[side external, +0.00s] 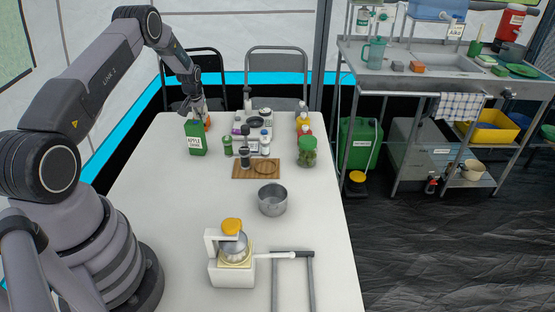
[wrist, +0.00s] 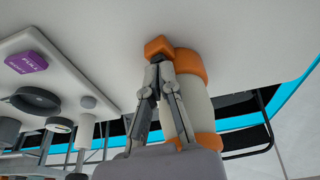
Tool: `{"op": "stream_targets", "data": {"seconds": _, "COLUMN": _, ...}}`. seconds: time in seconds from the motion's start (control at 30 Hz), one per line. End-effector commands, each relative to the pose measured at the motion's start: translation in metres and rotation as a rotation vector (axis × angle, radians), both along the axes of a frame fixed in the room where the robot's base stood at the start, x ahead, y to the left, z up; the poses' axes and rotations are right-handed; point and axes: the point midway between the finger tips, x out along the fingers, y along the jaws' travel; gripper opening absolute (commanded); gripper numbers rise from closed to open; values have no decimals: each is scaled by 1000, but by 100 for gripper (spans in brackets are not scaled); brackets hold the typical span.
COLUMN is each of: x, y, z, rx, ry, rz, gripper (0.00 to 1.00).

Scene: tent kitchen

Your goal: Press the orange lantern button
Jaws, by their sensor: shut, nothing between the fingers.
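The orange lantern (wrist: 199,100) has a pale body with orange bands at both ends. It stands on the table, upside down in the wrist view, just right of my gripper (wrist: 158,62). An orange block (wrist: 160,46), which looks like its button, sits beside the orange band nearest the table. My gripper is shut and empty, its fingertips at the block; I cannot tell whether they touch it or press it in. In the side external view my gripper (side external: 198,108) is low at the table's far left, and a little orange of the lantern (side external: 207,122) shows behind the green carton.
The green carton (side external: 196,138) stands close in front of my gripper. Bottles, jars and a wooden board (side external: 257,169) fill the table's middle. A purple box (wrist: 27,62) is left in the wrist view. Two chairs (side external: 277,65) stand behind the table (side external: 170,235). Its front left is clear.

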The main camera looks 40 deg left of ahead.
Motion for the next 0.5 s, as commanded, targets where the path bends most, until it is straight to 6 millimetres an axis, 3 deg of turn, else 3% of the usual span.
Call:
{"op": "stream_targets", "data": {"seconds": 0.23, "x": 0, "y": 0, "z": -19, "rx": 1, "ry": 2, "rz": 1, "gripper": 0}}
{"op": "stream_targets", "data": {"seconds": 0.5, "x": -3, "y": -2, "z": -24, "rx": -6, "ry": 12, "rz": 1, "gripper": 0}}
